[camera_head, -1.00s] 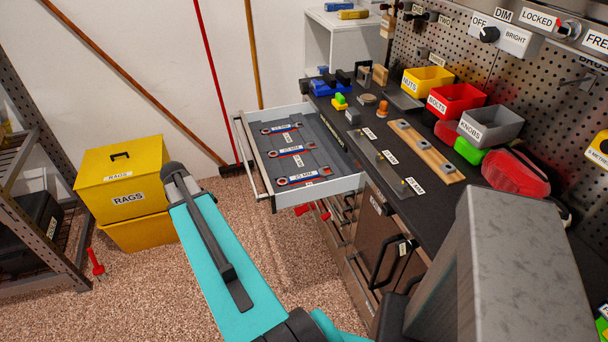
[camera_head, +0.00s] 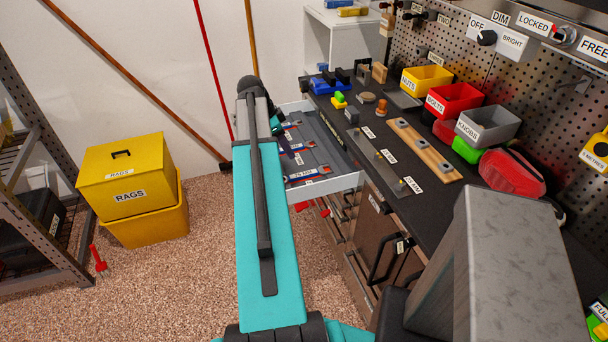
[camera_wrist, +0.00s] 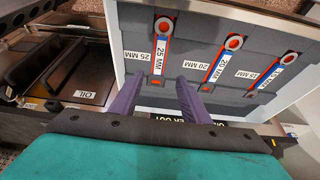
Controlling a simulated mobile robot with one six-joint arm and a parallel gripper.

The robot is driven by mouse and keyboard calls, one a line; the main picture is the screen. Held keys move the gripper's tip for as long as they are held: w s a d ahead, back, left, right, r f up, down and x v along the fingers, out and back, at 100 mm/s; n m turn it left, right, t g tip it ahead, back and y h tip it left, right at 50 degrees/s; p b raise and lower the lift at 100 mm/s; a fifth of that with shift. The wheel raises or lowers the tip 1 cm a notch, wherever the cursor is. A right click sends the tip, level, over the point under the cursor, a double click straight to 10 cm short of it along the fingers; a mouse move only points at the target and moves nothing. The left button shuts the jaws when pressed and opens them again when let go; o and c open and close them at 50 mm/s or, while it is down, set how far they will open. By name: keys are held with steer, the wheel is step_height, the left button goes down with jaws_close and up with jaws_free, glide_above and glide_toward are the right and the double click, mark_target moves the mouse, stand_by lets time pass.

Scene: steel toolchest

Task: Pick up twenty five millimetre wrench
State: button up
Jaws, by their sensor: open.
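The twenty five millimetre wrench (camera_wrist: 163,45) lies at the left of the open drawer in the wrist view, in a grey insert, with a ring end and a red, white and blue handle marked 25 MM. In the head view it is the nearest wrench (camera_head: 307,174), its left end hidden by my arm. The 20 MM wrench (camera_wrist: 222,60) and a smaller wrench (camera_wrist: 276,70) lie to its right in the wrist view. My gripper (camera_wrist: 161,79) is open and empty, its purple fingertips on either side of the wrench's lower end in the picture; the height gap is unclear.
The drawer (camera_head: 330,187) stands out from the black-topped toolchest. Small blocks and bins, including a red bin (camera_head: 455,101), stand on the worktop. A cabinet with black handles (camera_wrist: 40,62) is left of the drawer in the wrist view. Yellow rag bins (camera_head: 125,180) stand on the floor.

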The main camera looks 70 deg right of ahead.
steer(key=shift+w+a+f, duration=0.1)
stand_by(0.3)
steer(key=p, duration=0.2)
glide_above(302, 174)
steer(key=w+a, duration=0.2)
steer(key=shift+w+d+f, duration=0.1)
steer(key=shift+f, duration=1.85)
steer(key=shift+d+f, duration=0.1)
steer(key=shift+f, duration=1.85)
steer(key=shift+f, duration=0.1)
steer(key=shift+p+x, duration=1)
steer(key=shift+x, duration=0.2)
steer(key=shift+p+x, duration=0.4)
steer(key=shift+x, duration=0.95)
jaws_close()
